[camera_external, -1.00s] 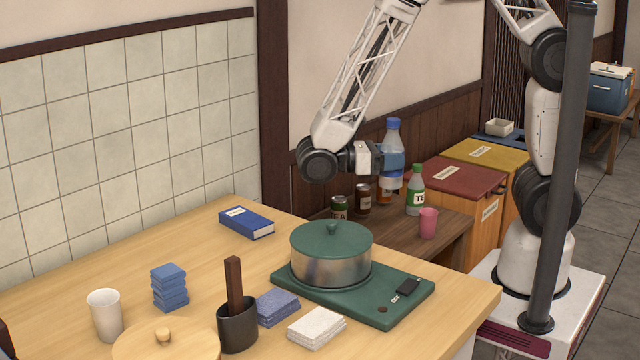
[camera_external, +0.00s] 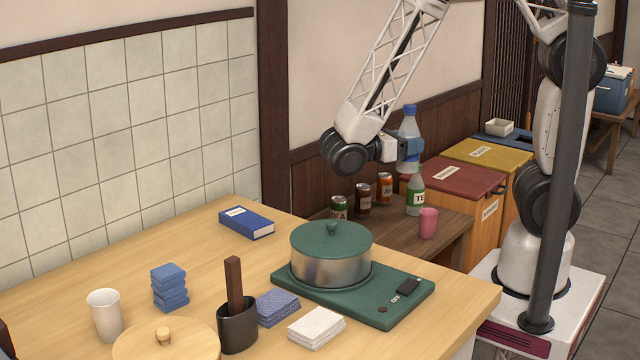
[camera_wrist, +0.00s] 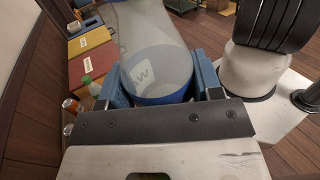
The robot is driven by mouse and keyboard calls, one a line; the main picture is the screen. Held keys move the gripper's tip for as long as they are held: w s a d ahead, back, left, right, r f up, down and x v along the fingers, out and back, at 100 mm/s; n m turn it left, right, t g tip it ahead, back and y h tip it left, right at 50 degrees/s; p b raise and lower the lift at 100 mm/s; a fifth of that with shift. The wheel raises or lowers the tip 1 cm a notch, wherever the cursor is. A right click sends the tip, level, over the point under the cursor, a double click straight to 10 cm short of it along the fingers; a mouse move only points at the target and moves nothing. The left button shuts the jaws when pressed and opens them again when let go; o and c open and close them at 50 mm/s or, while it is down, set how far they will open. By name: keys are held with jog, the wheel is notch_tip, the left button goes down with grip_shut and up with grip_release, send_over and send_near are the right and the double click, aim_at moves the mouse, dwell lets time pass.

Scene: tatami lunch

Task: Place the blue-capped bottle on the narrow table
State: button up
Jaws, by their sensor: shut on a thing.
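The blue-capped bottle (camera_external: 409,122) is clear with a blue cap and a blue band. My gripper (camera_external: 404,146) is shut on it and holds it upright in the air, above the dark wooden side table at the back. The narrow table (camera_external: 452,226), low and dark wood, stands against the wall. It holds several cans and jars, a green-capped bottle (camera_external: 415,195) and a pink cup (camera_external: 428,222).
Red and yellow bins (camera_external: 464,174) stand behind the narrow table. A dark post (camera_external: 556,190) rises at the right.

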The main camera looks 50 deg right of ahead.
jog(key=shift+d+r+n+t+h, duration=1.1)
jog(key=shift+d+r+n+t, duration=2)
jog(key=shift+d+t, duration=1.7)
notch_tip(320, 180, down, 30)
jog(key=shift+w+d+m+g, duration=0.25)
jog(key=shift+d+m+g, duration=0.05)
jog(key=shift+d+g, duration=0.15)
jog(key=shift+w, duration=0.15)
jog(key=w+f, duration=0.1)
jog(key=w, duration=1.4)
jog(key=shift+w+d+f, duration=0.3)
jog(key=shift+w+d, duration=0.05)
jog(key=shift+d, duration=0.1)
jog(key=shift+f, duration=0.1)
jog(key=shift+f, duration=1.65)
jog(key=shift+f, duration=0.15)
